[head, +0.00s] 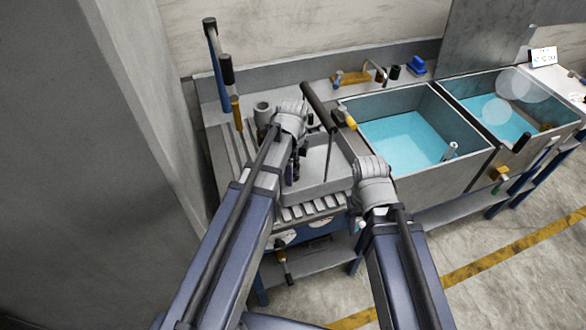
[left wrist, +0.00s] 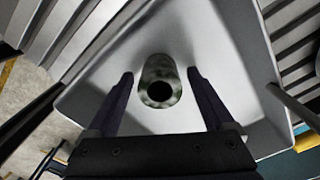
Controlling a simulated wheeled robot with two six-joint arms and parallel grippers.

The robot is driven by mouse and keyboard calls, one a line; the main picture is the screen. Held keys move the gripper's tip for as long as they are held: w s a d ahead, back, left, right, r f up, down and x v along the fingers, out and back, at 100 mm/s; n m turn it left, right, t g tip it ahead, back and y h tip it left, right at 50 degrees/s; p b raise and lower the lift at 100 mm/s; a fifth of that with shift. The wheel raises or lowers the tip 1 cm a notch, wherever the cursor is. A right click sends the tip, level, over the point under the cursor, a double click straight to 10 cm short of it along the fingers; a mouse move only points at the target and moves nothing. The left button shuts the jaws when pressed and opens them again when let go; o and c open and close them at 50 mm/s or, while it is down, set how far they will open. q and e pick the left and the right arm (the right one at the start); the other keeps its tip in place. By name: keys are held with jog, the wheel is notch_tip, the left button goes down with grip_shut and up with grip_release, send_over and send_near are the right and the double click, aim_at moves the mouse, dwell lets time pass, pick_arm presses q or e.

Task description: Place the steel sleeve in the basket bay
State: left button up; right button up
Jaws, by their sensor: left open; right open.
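A mottled grey sleeve with a dark round bore (left wrist: 160,88) stands in a pale grey tray-like basket (left wrist: 235,45), seen from above in the left wrist view. My left gripper (left wrist: 160,82) is open, with one finger on each side of the sleeve and visible gaps between. In the head view my left gripper (head: 295,170) points down into the grey basket (head: 325,182), and my arm and hand hide the sleeve there. My right gripper (head: 372,185) hangs at the basket's right, beside the left basin's front wall; its fingers are mostly hidden and hold nothing visible.
A dark handle bar (head: 318,106) rises over the basket. A grey cup-like cylinder (head: 263,112) stands behind it on the ribbed drainboard. Two blue-bottomed basins lie to the right; the left basin (head: 410,137) holds a small upright cylinder (head: 450,150). Tall blue-and-black tools (head: 220,75) stand at the back left.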

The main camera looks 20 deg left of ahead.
pick_arm(q)
jog(key=shift+r, duration=0.1)
notch_tip(320, 180, up, 12)
jog(key=p, duration=1.2)
